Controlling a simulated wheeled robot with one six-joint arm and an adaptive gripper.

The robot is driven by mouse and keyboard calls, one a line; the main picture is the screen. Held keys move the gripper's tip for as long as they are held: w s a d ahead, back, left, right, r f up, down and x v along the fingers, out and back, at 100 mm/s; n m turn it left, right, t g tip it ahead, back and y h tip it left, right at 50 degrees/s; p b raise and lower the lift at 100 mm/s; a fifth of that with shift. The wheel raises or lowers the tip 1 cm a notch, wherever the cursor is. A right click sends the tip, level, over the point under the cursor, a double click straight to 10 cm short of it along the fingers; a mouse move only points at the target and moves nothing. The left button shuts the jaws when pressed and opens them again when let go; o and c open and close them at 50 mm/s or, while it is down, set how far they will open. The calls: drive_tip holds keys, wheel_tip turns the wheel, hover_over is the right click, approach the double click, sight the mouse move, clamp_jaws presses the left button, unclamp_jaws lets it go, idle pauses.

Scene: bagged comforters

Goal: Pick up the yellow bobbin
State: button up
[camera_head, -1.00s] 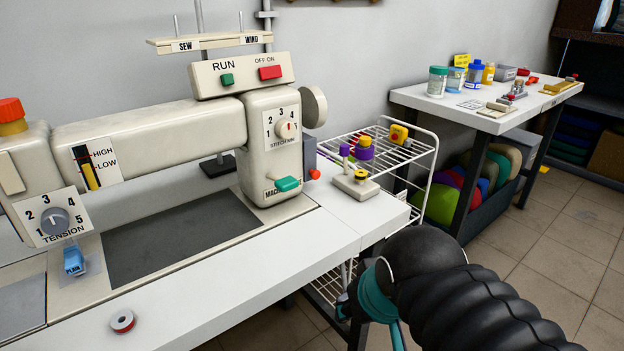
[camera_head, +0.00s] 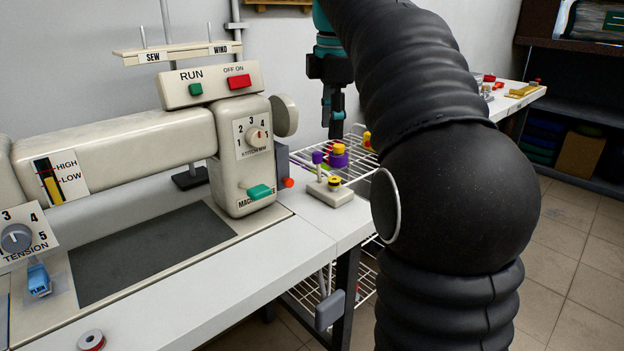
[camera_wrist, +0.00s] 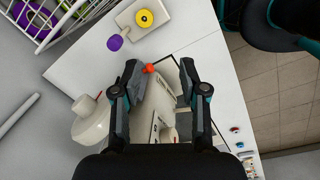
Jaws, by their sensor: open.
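The yellow bobbin (camera_head: 334,183) sits on a small beige block (camera_head: 322,196) at the right end of the white sewing table, beside a purple-topped post (camera_head: 317,158). In the wrist view the yellow bobbin (camera_wrist: 144,18) shows from above as a yellow disc with a dark centre, near the top edge. My gripper (camera_wrist: 160,68) is open and empty, its fingers apart and pointing down over the sewing machine. In the head view my gripper (camera_head: 335,130) hangs above and behind the bobbin, not touching it.
The sewing machine (camera_head: 240,150) stands left of the block, with an orange knob (camera_head: 288,183) close by. A white wire rack (camera_head: 357,174) behind holds purple and yellow items. A red-centred bobbin (camera_head: 91,340) lies on the table's front left.

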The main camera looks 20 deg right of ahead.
drive_tip(key=w+d+n, duration=0.3)
drive_tip(key=g+b, duration=0.1)
drive_tip(key=b, duration=0.4)
hover_over(334, 180)
drive_tip(key=shift+n, duration=0.4)
drive_tip(key=f, duration=0.7)
drive_tip(key=shift+d+f, duration=0.25)
drive_tip(key=shift+f, duration=0.05)
drive_tip(key=shift+a+f+b, duration=0.15)
drive_tip(key=shift+f+b, duration=0.5)
drive_tip(key=shift+f, duration=0.7)
drive_tip(key=shift+a+f+b, duration=0.15)
drive_tip(key=shift+f+b, duration=0.45)
drive_tip(key=shift+f, duration=0.7)
drive_tip(key=c, duration=0.5)
